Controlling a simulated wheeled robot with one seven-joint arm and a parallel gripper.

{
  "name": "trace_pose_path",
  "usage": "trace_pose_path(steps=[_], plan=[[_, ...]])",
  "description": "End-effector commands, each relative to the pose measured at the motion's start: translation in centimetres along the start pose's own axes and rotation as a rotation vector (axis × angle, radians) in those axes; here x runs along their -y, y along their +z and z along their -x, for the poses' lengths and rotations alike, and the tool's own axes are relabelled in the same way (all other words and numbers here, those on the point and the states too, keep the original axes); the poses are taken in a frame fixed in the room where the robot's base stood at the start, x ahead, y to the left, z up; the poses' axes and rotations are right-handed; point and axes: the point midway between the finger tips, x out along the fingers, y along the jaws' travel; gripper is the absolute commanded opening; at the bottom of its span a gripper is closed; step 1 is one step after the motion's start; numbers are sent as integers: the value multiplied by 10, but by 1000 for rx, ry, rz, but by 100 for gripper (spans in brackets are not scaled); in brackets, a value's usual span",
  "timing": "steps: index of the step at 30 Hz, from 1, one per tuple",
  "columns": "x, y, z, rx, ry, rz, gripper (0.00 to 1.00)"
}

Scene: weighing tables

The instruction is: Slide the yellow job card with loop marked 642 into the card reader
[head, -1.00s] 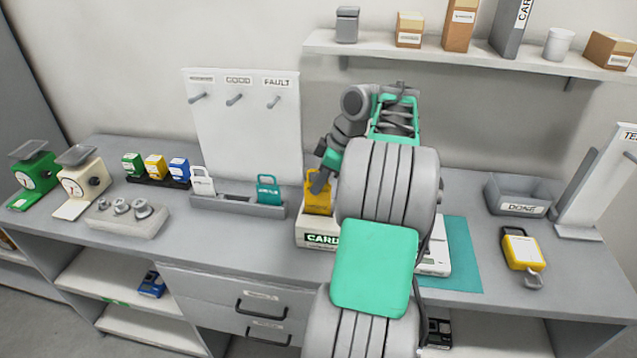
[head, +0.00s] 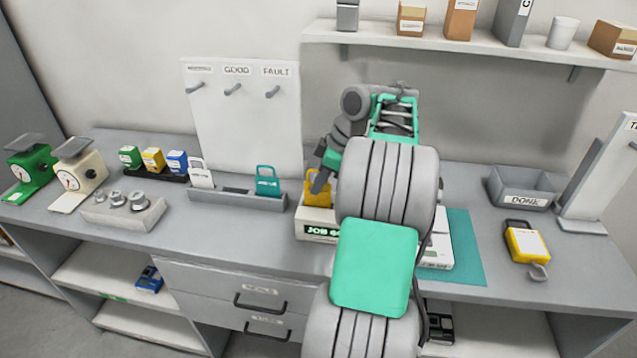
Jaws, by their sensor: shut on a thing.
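The yellow job card with loop (head: 317,194) stands upright at the card reader (head: 318,229), a pale box whose green display now starts with "JOB 6"; the rest of the display is hidden by my arm. The card's lower edge is at the reader's top, and its number cannot be read. My gripper (head: 319,184) is shut on the card near its loop, with my arm hiding the right side of the reader.
A grey rack (head: 236,203) left of the reader holds a white card (head: 201,175) and a teal card (head: 267,182). A peg board (head: 241,120) rises behind the rack.

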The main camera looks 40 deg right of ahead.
Motion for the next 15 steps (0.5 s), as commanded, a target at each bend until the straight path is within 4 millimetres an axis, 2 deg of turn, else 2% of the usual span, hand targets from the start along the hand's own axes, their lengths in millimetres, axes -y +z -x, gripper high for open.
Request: trace_pose_path(steps=[9, 15], plan=[[0, 4, -10, 0, 0, 1, 0], [0, 4, -9, 0, 0, 1, 0]])
